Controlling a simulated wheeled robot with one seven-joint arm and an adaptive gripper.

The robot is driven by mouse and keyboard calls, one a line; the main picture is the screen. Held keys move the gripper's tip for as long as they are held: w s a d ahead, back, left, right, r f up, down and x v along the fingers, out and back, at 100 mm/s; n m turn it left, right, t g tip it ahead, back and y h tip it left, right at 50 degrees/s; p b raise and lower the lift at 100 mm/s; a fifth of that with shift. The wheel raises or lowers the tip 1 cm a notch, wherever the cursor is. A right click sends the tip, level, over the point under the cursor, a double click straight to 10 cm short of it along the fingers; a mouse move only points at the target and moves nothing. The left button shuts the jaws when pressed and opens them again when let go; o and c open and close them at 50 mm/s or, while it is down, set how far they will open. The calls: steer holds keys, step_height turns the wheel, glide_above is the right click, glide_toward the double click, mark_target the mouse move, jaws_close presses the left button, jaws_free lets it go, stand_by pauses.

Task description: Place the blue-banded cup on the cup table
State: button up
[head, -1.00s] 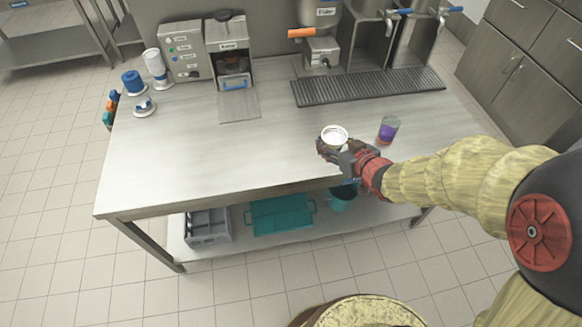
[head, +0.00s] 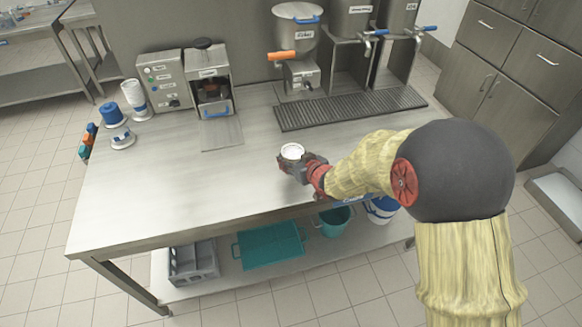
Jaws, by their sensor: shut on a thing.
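My gripper (head: 298,168) is shut on a white cup (head: 291,151) and holds it upright over the front middle of the steel table (head: 185,185). Only the cup's pale rim and upper part show; the fingers hide its lower side, and I cannot make out a blue band. I cannot tell whether its base touches the tabletop. My arm comes in from the right and covers the table's right part. Which surface is the cup table I cannot tell.
A dispenser machine (head: 210,80) and control box (head: 163,80) stand at the back left, with a blue-topped container (head: 111,112) and a white bottle (head: 135,97) beside them. A dark drip grate (head: 350,108) lies under the taps. The left front tabletop is clear. A teal tray (head: 270,246) sits below.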

steer(key=shift+w+a+f, duration=0.15)
steer(key=shift+f, duration=0.2)
steer(key=shift+w+f+b, duration=0.15)
steer(key=shift+f+b, duration=0.45)
steer(key=shift+f, duration=0.95)
steer(key=shift+f, duration=0.15)
steer(key=o, duration=1.4)
